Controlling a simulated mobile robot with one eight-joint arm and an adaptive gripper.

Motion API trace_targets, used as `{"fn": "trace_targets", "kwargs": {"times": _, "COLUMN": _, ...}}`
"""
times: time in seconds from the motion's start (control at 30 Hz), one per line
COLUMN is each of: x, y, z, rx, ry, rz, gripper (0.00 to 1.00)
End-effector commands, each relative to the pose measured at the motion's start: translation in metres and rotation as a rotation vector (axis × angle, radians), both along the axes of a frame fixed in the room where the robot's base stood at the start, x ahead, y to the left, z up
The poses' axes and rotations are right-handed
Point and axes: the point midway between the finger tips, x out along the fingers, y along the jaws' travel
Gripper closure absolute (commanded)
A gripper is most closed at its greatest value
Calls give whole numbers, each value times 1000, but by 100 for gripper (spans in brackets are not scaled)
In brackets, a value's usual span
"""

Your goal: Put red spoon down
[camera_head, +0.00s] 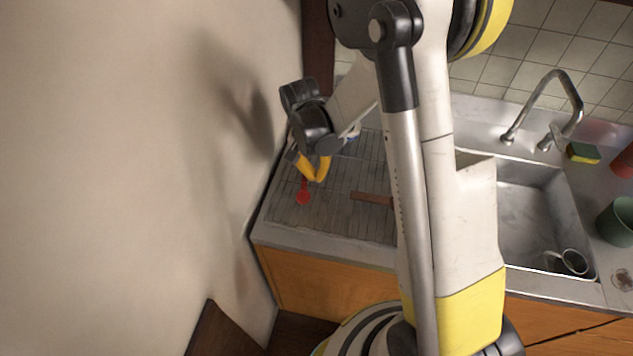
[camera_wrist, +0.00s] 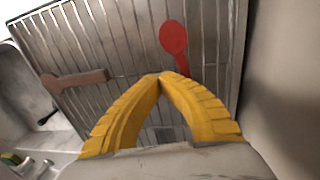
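The red spoon (camera_head: 303,197) lies on the slatted drainboard (camera_head: 340,222) left of the sink. In the wrist view its round red bowl (camera_wrist: 173,38) is plain, and its handle runs behind the right yellow finger, where the rest is hidden. My gripper (camera_head: 314,178) is low over the drainboard beside the spoon. In the wrist view my gripper's fingertips (camera_wrist: 160,77) meet, with no spoon visible between them. The handle passes to the right of the tips; whether it touches the finger I cannot tell.
A brown wooden utensil (camera_head: 372,198) lies on the drainboard to the right. The sink (camera_head: 535,215) holds a cup (camera_head: 572,262). A sponge (camera_head: 582,153) and green cup (camera_head: 618,222) stand beyond it. A wall (camera_head: 215,150) closes the left side.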

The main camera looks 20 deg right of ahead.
Motion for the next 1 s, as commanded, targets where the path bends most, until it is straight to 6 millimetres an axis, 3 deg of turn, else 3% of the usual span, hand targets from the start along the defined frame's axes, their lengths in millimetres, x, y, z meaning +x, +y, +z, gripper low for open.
{"fn": "trace_targets", "kwargs": {"times": 0.17, "x": 0, "y": 0, "z": -29, "rx": 0, "ry": 0, "rz": 0, "gripper": 100}}
{"fn": "trace_targets", "kwargs": {"times": 0.93, "x": 0, "y": -1, "z": -40, "rx": 0, "ry": 0, "rz": 0, "gripper": 100}}
{"fn": "trace_targets", "kwargs": {"times": 0.97, "x": 0, "y": -1, "z": -40, "rx": 0, "ry": 0, "rz": 0, "gripper": 96}}
{"fn": "trace_targets", "kwargs": {"times": 1.0, "x": 0, "y": -1, "z": -40, "rx": 0, "ry": 0, "rz": 0, "gripper": 83}}
